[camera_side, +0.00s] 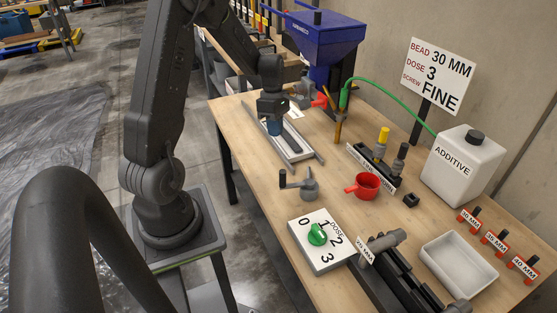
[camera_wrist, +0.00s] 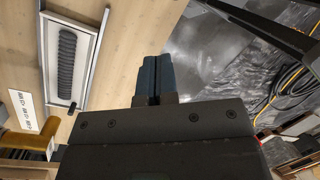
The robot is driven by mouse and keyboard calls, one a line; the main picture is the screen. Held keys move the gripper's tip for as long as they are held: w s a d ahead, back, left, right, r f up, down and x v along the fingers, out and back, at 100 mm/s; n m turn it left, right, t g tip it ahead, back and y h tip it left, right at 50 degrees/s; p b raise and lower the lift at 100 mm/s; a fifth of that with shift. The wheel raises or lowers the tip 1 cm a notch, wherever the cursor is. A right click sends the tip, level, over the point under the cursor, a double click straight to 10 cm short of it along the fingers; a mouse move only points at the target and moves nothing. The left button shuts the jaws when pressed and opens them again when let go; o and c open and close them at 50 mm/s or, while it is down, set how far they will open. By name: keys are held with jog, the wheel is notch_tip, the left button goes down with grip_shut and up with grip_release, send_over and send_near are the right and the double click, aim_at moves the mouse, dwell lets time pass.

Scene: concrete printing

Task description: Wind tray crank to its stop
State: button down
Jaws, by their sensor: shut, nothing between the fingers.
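A small grey crank (camera_side: 309,188) with a dark upright knob stands on the wooden bench, just in front of the long metal tray. The tray (camera_side: 296,150) lies between rails on the bench. In the wrist view the tray (camera_wrist: 82,58) is at the upper left, with a dark ribbed strip (camera_wrist: 67,60) inside. My gripper (camera_side: 275,128) is over the tray in the side view, behind and left of the crank, and its fingers hide part of the tray. In the wrist view my gripper's blue fingers (camera_wrist: 153,77) are together with nothing between them. The crank cannot be made out there.
A dose dial (camera_side: 317,235) with a green knob is at the front. A red cup (camera_side: 366,186), a tool rack (camera_side: 373,167) and a white additive jug (camera_side: 464,163) stand to the right. A blue hopper (camera_side: 325,40) rises behind. A white bin (camera_side: 459,264) is front right.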

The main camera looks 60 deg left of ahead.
jog(key=a+m+h, duration=0.2)
jog(key=a+m, duration=0.2)
jog(key=m, duration=0.4)
jog(key=d+f, duration=0.7)
jog(key=f, duration=0.2)
jog(key=shift+s+d, duration=0.3)
jog(key=shift+s+d+n+t, duration=0.2)
jog(key=shift+s+d, duration=0.1)
jog(key=shift+d, duration=0.35)
jog(key=shift+s+d+n+t, duration=0.1)
jog(key=shift+s+d+t, duration=0.15)
jog(key=shift+d, duration=0.35)
jog(key=shift+s, duration=0.1)
